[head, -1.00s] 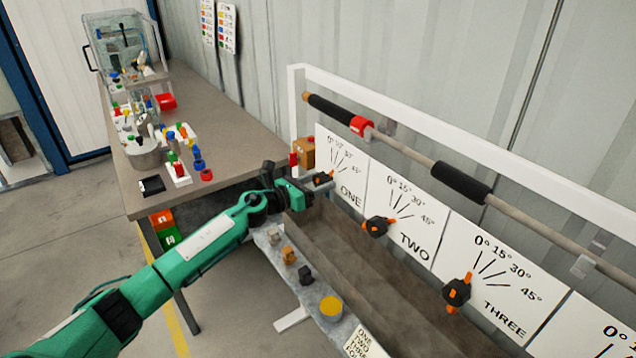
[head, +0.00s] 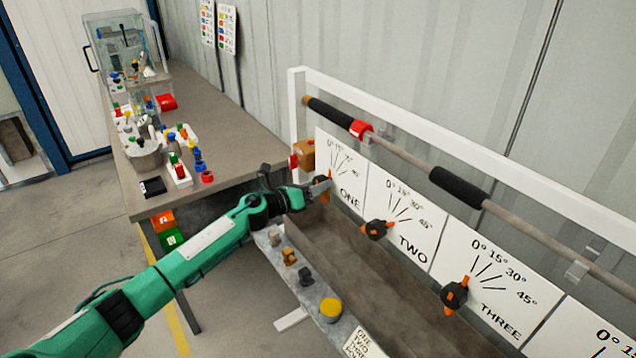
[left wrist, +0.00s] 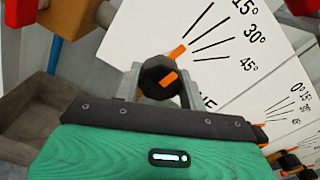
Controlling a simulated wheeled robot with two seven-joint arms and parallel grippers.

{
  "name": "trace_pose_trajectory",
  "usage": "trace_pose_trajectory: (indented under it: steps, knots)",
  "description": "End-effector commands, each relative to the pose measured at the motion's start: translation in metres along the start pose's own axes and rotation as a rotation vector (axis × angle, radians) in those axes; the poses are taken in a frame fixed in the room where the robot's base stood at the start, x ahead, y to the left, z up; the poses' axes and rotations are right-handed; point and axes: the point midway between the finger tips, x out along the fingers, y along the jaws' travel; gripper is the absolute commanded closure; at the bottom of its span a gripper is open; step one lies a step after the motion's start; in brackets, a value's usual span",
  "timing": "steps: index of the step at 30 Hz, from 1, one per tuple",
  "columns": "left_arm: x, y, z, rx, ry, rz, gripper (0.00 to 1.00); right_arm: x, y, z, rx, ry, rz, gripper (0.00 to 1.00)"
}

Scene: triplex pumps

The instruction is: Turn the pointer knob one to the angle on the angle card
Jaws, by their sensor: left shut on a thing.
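Pointer knob one (left wrist: 160,78) is black with an orange pointer. In the left wrist view it sits between the two grey fingers of my left gripper (left wrist: 159,88), which is shut on it. The orange pointer tip leans up and right toward the scale, near the 15° and 30° lines; its exact angle is hard to read. In the head view my left gripper (head: 320,188) reaches the knob in front of the ONE plate (head: 350,190) and partly hides it. The angle card (head: 364,344) lies at the bottom edge, cut off, its angles unreadable. My right gripper is not visible.
Knobs two (head: 376,230) and three (head: 454,295) stand out from the panel to the right. A rail with black grips (head: 458,186) runs above the plates. A grey trough (head: 350,260) lies below them. A cluttered table (head: 225,120) stands at the left.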

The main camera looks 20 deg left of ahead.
Motion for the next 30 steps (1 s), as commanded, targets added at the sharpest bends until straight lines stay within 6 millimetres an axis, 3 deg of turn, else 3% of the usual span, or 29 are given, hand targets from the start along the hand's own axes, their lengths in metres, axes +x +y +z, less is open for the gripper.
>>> trace_pose_trajectory:
  steps: [12, 27, 28, 30]
  knots:
    - [-0.0001, -0.0007, -0.0036, -0.194, 0.006, -0.001, 1.00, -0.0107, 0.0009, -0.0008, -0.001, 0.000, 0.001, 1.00]
    - [-0.0001, -0.0011, -0.0065, -0.225, 0.009, -0.003, 1.00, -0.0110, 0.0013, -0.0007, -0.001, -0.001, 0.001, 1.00]
    - [-0.0001, -0.0012, -0.0067, -0.225, 0.009, -0.003, 0.57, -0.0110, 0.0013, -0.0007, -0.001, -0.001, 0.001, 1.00]
    - [0.0000, -0.0012, -0.0065, -0.223, 0.009, -0.003, 0.43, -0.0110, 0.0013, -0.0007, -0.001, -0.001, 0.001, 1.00]
